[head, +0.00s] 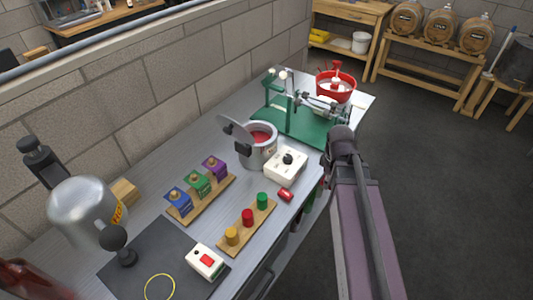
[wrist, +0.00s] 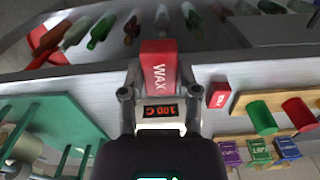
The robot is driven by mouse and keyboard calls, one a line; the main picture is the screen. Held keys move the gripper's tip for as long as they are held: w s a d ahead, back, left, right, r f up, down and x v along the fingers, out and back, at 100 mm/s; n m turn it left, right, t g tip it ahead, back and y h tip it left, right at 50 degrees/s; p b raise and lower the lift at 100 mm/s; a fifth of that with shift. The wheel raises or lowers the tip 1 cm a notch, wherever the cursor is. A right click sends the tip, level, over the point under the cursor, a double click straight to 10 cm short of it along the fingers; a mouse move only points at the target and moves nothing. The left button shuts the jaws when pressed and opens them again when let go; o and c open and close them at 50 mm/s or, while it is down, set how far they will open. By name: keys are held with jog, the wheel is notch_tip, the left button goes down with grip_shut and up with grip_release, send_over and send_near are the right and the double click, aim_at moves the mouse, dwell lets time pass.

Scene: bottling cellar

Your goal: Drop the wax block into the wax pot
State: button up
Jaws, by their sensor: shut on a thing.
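The red block marked WAX (wrist: 158,66) is between the two fingers of my gripper (wrist: 160,82) in the wrist view, and the gripper is shut on it. In the head view my arm hides the gripper and the held block. The wax pot (head: 259,153) is a grey pot with red wax inside, standing on the bench. Its lid (head: 236,131) is tilted open on the left. My arm's end is to the right of the pot. I cannot make out the pot in the wrist view.
A white knob box (head: 286,166) stands right of the pot, with a small red block (head: 286,195) in front. A green bench machine (head: 300,125) stands behind. Coloured stoppers on a wooden strip (head: 228,240) and coloured stamps on another strip (head: 187,216) are nearer.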

jog(key=shift+w+r, duration=0.1)
jog(key=w+a+r+p, duration=0.2)
jog(key=w+a, duration=0.1)
jog(key=w+a+r+p, duration=0.5)
jog(key=w+a, duration=0.1)
jog(key=shift+w+a+r+p, duration=0.2)
jog(key=shift+a+p, duration=0.1)
jog(key=p, duration=0.7)
send_near(257, 125)
jog(key=s+d+r, duration=0.1)
jog(key=s+d, duration=0.1)
jog(key=s, duration=0.4)
jog(key=shift+w+a+r+n, duration=0.1)
jog(key=shift+a+n, duration=0.05)
jog(key=shift+a, duration=0.3)
jog(key=shift+a+r+n, duration=0.1)
jog(key=shift+a+n, duration=0.05)
jog(key=shift+a, duration=0.3)
jog(key=shift+f, duration=0.15)
jog(key=shift+f+b, duration=3)
jog(key=shift+f, duration=0.05)
